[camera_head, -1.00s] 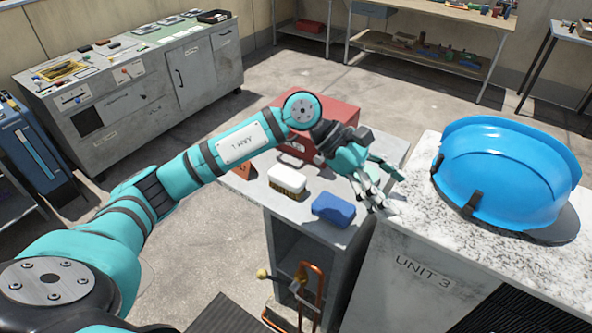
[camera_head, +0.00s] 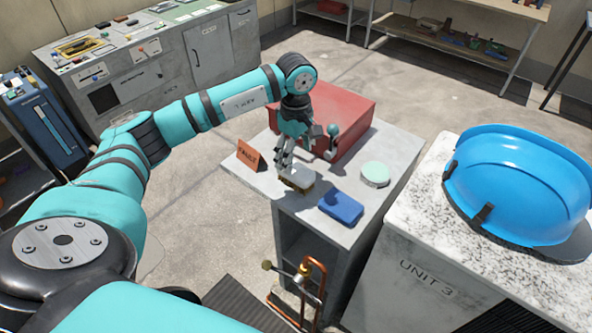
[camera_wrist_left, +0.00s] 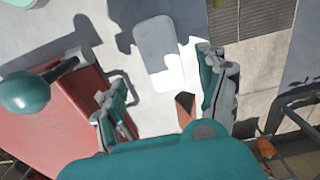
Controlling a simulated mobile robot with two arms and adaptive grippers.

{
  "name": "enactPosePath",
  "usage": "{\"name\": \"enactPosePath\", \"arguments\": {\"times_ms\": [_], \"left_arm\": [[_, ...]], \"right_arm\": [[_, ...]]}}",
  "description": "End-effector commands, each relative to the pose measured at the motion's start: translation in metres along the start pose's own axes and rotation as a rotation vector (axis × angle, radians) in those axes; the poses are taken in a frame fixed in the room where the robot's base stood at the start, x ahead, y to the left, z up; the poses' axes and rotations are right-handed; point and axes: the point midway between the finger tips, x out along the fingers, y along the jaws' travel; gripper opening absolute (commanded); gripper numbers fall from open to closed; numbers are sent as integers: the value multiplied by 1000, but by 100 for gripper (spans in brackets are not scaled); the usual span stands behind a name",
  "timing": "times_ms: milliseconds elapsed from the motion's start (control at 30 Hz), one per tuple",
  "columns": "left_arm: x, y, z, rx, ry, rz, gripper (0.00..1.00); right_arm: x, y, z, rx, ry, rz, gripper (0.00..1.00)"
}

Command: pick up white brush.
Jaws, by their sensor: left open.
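The white brush (camera_head: 301,179), with tan bristles below its white back, lies on the small grey cabinet's top near its left edge. My left gripper (camera_head: 284,166) is pointing down at it, and its fingers hide part of the brush. In the left wrist view the brush's back (camera_wrist_left: 157,52) shows partly in shadow, in the gap between the open fingers of the left gripper (camera_wrist_left: 162,78) and reaching beyond them. I cannot tell how high the fingertips are above it. My right gripper is not in view.
On the grey cabinet top (camera_head: 399,150), a blue block (camera_head: 341,207) lies right of the brush, a pale round disc (camera_head: 375,174) farther right. A red box (camera_head: 347,108) stands behind, an orange sign (camera_head: 249,154) at left. A blue helmet (camera_head: 520,180) rests on the unit at right.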

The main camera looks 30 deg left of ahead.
Motion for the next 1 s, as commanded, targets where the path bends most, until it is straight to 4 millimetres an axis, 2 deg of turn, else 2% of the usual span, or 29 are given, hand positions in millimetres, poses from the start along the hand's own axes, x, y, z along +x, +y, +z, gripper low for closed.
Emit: {"name": "enactPosePath", "arguments": {"times_ms": [100, 333, 467, 600, 867, 900, 1000], "left_arm": [[14, 0, 1, 0, -2, -1, 75], [30, -2, 2, 0, -2, -3, 75], [49, -6, 5, 1, -3, -4, 75], [67, -5, 5, 0, -3, -1, 75], [72, -4, 4, 0, -1, 2, 75], [72, -4, 4, 0, -1, 2, 74], [72, -4, 4, 0, -2, 2, 61]], "right_arm": [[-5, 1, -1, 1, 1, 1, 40], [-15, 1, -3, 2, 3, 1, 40], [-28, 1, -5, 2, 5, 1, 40], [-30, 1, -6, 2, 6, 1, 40], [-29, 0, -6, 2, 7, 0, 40], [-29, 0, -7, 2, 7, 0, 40], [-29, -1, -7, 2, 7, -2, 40]]}}
